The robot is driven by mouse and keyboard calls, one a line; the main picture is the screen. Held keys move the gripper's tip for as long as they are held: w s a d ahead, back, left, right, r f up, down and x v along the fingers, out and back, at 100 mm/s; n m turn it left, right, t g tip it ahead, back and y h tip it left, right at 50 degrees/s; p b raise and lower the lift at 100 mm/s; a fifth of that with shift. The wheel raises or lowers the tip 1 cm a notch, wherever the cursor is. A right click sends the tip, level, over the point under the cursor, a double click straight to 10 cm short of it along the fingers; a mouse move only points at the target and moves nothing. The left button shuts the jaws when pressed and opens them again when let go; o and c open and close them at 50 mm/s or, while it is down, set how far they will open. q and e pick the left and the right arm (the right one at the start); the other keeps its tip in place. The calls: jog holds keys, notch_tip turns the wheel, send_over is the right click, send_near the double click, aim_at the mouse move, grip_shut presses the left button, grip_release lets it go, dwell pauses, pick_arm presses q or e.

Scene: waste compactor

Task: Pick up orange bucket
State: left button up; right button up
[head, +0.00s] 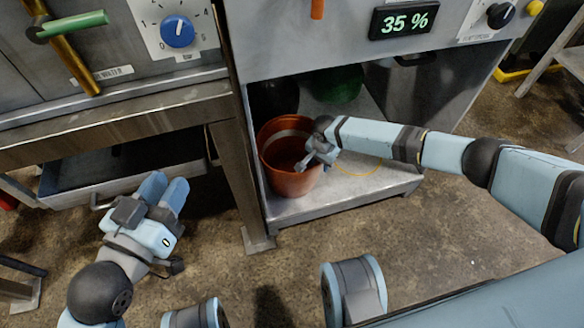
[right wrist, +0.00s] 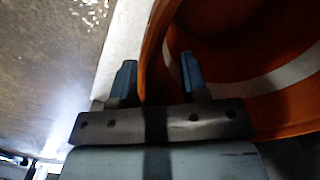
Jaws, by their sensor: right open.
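The orange bucket (head: 290,178) stands upright on the grey bottom shelf of the machine, with a pale band inside its wall. My right gripper (head: 306,160) is at the bucket's right rim in the head view. In the right wrist view my right gripper (right wrist: 158,75) is open, one finger outside the bucket (right wrist: 153,60) and one inside, with the wall between them and a gap visible. My left gripper (head: 163,190) hangs empty over the floor at the left; its fingers lie close together, and their opening is unclear.
A dark container (head: 273,98) and a green round object (head: 337,84) sit behind the bucket. A metal leg (head: 237,180) stands close to its left. The machine's panel with a 35 % display (head: 404,20) is above.

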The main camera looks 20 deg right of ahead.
grip_shut()
jog(key=shift+s+d, duration=0.1)
dwell(1.3)
